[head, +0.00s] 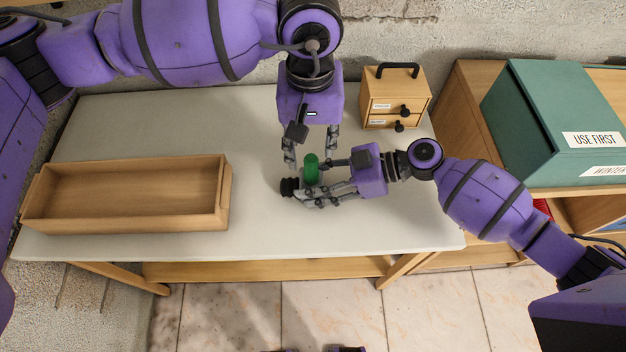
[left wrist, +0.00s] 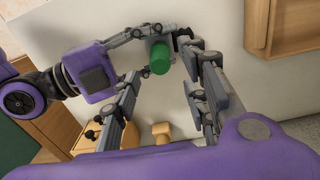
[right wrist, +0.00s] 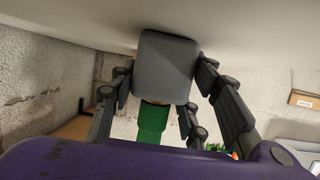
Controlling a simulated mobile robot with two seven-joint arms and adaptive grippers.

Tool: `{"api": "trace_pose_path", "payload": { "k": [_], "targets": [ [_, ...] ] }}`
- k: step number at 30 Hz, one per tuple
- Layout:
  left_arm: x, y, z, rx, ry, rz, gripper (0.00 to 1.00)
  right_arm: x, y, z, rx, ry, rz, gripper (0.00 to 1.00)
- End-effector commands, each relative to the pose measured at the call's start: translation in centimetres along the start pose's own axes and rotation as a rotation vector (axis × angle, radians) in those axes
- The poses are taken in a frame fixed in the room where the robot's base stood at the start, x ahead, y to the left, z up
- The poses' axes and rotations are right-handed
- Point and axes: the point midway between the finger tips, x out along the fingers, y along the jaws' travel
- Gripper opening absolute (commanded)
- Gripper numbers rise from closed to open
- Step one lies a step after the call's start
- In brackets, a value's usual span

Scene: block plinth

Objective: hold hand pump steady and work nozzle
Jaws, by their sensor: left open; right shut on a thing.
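The hand pump has a green cylinder (head: 311,168) standing up from a grey block-like body, which shows in the right wrist view (right wrist: 165,65). A dark round piece (head: 289,187) sits at its left side; I cannot tell if it is the nozzle. My right gripper (head: 320,190) is shut on the hand pump from the right, its fingers hiding much of the body. My left gripper (head: 311,152) is open, pointing down just behind the green cylinder and apart from it. In the left wrist view, the green cylinder (left wrist: 160,58) lies beyond and between the open fingers (left wrist: 163,105).
An empty wooden tray (head: 130,222) lies on the left of the white table (head: 260,240). A small wooden drawer box (head: 395,95) stands at the back right. A green box (head: 550,110) rests on a shelf right of the table. The table's front middle is clear.

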Motion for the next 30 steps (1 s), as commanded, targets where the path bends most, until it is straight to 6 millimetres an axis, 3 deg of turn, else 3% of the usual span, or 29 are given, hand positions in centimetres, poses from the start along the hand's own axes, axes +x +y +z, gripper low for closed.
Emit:
{"api": "trace_pose_path", "payload": {
  "k": [12,20,30],
  "targets": [
    [3.8,0.0,0.0,-0.004,-0.002,0.0,0.41,0.0,0.0,0.0,0.0,0.001,0.0,0.14],
    [4.0,0.0,0.0,-0.004,-0.001,0.0,0.41,0.0,0.0,0.0,-0.001,0.001,0.0,0.14],
    [4.0,0.0,0.0,-0.004,-0.001,-0.001,0.0,0.0,0.0,0.0,0.0,0.0,0.001,0.14]
  ]
}}
